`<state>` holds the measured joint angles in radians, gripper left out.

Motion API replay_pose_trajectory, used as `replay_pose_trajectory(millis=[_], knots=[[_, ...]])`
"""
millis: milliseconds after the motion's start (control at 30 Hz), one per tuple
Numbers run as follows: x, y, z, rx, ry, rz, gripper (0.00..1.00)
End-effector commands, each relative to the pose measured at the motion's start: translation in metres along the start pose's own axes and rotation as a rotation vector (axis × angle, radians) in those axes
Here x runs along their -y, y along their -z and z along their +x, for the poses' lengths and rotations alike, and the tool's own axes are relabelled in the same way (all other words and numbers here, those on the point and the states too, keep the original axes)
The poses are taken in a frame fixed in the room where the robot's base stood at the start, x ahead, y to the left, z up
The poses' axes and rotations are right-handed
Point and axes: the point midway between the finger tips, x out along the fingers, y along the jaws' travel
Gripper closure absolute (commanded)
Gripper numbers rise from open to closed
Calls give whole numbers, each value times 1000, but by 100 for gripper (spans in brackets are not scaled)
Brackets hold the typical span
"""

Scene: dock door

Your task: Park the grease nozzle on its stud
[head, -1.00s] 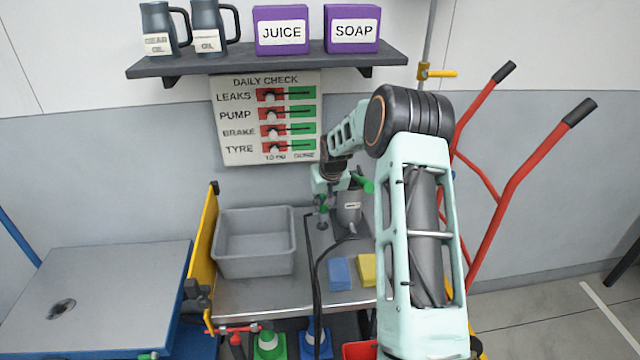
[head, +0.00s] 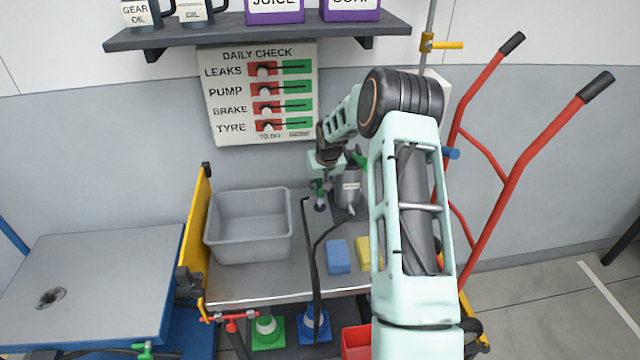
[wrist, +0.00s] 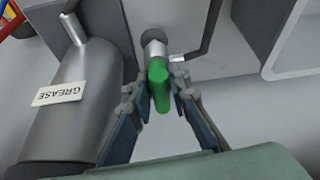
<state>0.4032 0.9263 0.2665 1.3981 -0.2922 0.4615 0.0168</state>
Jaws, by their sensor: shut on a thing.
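My gripper (wrist: 156,84) is shut on the green grip of the grease nozzle (wrist: 159,88) in the wrist view. A silver part and a dark round end show beyond the grip, over the grey bench top. I cannot tell whether that round end belongs to the nozzle or to the stud, or whether they touch. In the head view my gripper (head: 320,190) is over the back of the bench, just left of the grey grease canister (head: 348,188). The canister, labelled GREASE, also lies along the left of the wrist view (wrist: 75,105).
A grey bin (head: 212,245) stands left on the bench (head: 270,290). Blue (head: 338,256) and yellow (head: 364,250) sponges lie in front of the canister. Black hoses (head: 315,265) run down the bench front. A shelf (head: 260,32) and check board (head: 212,135) are above; a red hand truck (head: 520,180) is right.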

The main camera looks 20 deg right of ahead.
Motion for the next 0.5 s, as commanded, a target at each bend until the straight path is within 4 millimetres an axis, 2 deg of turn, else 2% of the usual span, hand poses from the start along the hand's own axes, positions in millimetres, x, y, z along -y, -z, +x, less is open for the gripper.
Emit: replay_pose_trajectory(millis=[133,500], knots=[[0,-4,10,0,0,0,100],[0,-4,11,-1,0,0,100]])
